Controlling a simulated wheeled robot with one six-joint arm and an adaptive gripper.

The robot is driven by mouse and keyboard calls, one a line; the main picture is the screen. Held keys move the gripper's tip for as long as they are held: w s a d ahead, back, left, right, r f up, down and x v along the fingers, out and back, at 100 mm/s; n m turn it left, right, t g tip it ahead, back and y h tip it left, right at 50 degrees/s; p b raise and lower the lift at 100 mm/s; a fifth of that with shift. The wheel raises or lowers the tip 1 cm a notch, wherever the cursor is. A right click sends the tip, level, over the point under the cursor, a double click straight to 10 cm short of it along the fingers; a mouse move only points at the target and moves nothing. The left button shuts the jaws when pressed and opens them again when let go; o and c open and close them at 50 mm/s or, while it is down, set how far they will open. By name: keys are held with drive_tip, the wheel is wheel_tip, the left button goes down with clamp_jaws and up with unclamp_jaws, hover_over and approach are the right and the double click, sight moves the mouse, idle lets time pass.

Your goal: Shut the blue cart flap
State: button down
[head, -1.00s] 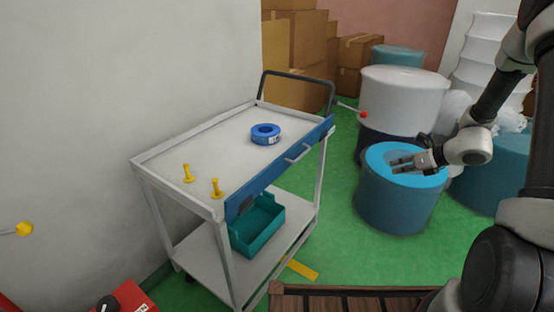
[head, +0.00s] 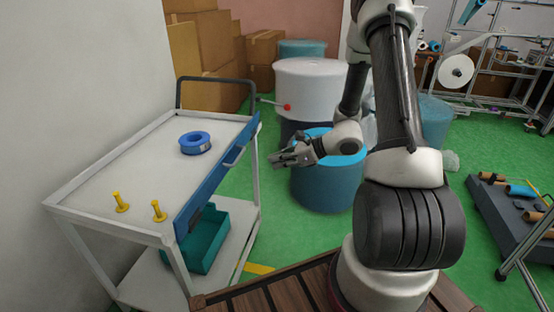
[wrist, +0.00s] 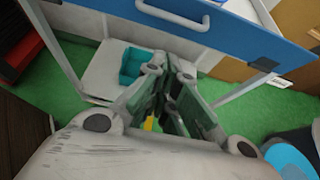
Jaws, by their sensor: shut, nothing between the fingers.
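The blue flap (head: 212,182) is a long panel along the right long side of the white cart (head: 98,190), just under its top, with a pale handle (head: 235,157). In the head view I cannot tell whether it sits flush. In the wrist view the flap (wrist: 240,32) crosses the top of the picture, ahead of my fingers. My gripper (head: 273,160) is shut and empty, to the right of the flap and apart from it in the head view. Its fingers also show in the wrist view (wrist: 167,82), converging below the flap.
A blue tape roll (head: 195,143) and two yellow pegs (head: 158,211) are on the cart top. A teal bin (head: 208,245) sits on the lower shelf. A blue drum (head: 325,188) stands behind my gripper. Green floor lies between cart and drum.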

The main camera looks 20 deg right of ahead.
drive_tip(key=w+a+f, duration=0.1)
drive_tip(key=w+a, duration=0.4)
drive_tip(key=a, duration=0.2)
drive_tip(key=shift+w+a+f, duration=0.2)
drive_tip(key=shift+a+f, duration=0.05)
drive_tip(key=shift+f, duration=0.1)
drive_tip(key=shift+w+a+r, duration=0.5)
drive_tip(key=shift+a+r, duration=0.15)
drive_tip(key=shift+r, duration=0.05)
